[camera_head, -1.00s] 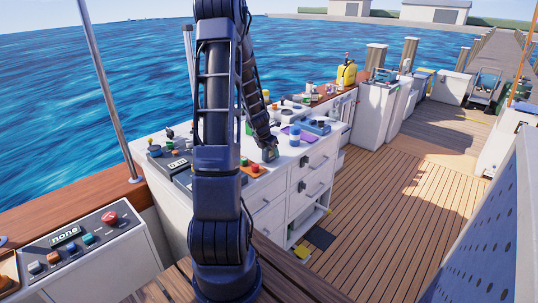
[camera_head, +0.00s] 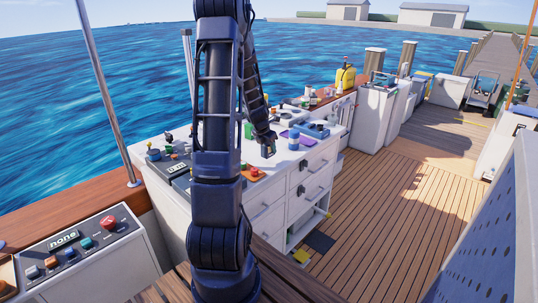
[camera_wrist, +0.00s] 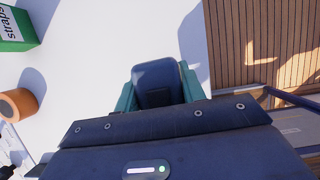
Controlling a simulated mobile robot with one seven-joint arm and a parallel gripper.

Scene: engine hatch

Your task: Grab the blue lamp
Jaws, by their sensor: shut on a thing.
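The blue lamp (camera_wrist: 158,76) shows in the wrist view as a dark blue, round-topped body with a dark patch. It sits between the teal fingers of my gripper (camera_wrist: 157,92), which is shut on it. In the head view my gripper (camera_head: 268,150) is over the white counter, near its deck-side edge. The lamp is too small to make out there. In the wrist view my gripper housing hides what lies below the lamp.
On the white counter (camera_wrist: 92,50) lie a green box marked "straps" (camera_wrist: 14,28) and an orange cylinder (camera_wrist: 17,104). A blue-topped container (camera_head: 293,143) stands right of my gripper in the head view. The wooden deck (camera_head: 400,200) is open.

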